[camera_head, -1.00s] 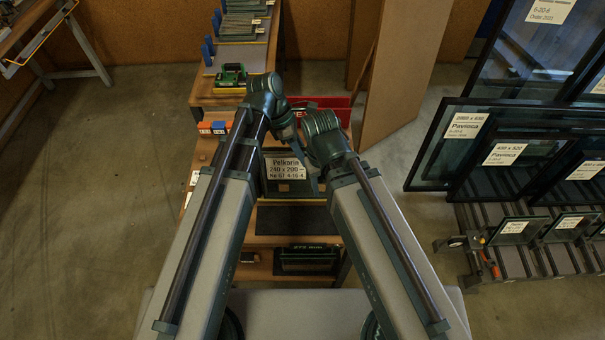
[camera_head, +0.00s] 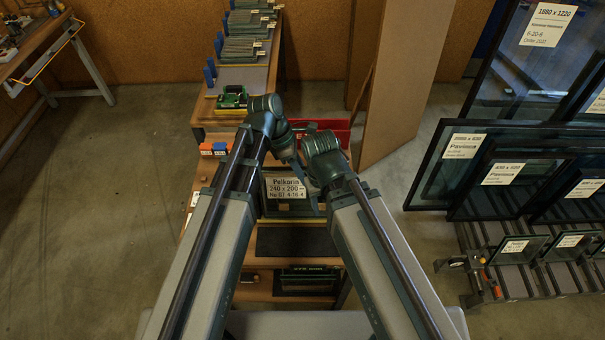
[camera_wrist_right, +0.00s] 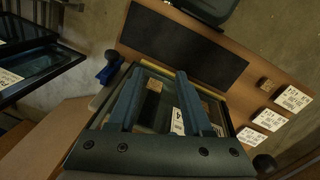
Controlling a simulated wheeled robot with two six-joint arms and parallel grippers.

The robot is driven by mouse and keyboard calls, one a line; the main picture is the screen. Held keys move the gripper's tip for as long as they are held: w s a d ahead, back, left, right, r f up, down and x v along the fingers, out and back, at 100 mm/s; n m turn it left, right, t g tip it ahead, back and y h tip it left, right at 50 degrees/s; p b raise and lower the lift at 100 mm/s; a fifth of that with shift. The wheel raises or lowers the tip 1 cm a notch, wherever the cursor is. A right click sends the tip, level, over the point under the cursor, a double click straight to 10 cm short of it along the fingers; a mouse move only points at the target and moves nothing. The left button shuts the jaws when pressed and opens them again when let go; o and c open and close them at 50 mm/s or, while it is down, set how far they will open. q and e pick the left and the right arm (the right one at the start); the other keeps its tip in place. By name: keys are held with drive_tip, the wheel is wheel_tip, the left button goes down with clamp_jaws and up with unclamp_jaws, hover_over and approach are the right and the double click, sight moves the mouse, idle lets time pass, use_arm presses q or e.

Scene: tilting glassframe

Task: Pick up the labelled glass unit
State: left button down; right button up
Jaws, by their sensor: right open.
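The labelled glass unit (camera_head: 286,207) stands on the wooden bench, with a white label reading "Pelkorin 240 x 200" facing me in the head view. My right gripper (camera_head: 312,190) is at the unit's right side there, partly hidden by its own wrist. In the right wrist view the two fingers of my right gripper (camera_wrist_right: 158,74) are apart, overlapping the framed glass unit (camera_wrist_right: 152,112). A small cork-coloured block and a white label show between them. I cannot tell whether the fingers touch the glass. The jaws of my left gripper are not clear behind its wrist.
A red bin (camera_head: 333,130) and a green device (camera_head: 232,97) stand farther back on the bench. A dark mat (camera_head: 295,241) lies in front of the unit. Large glass panes (camera_head: 470,150) stand in a rack at the right. Floor at left is clear.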

use_arm(q)
wheel_tip(320, 180, up, 17)
drive_tip(key=p, duration=1.6)
drive_tip(key=shift+r+p, duration=0.2)
drive_tip(key=shift+p, duration=0.2)
use_arm(e)
wheel_tip(320, 180, up, 17)
drive_tip(key=shift+r, duration=0.2)
drive_tip(key=shift+f, duration=0.1)
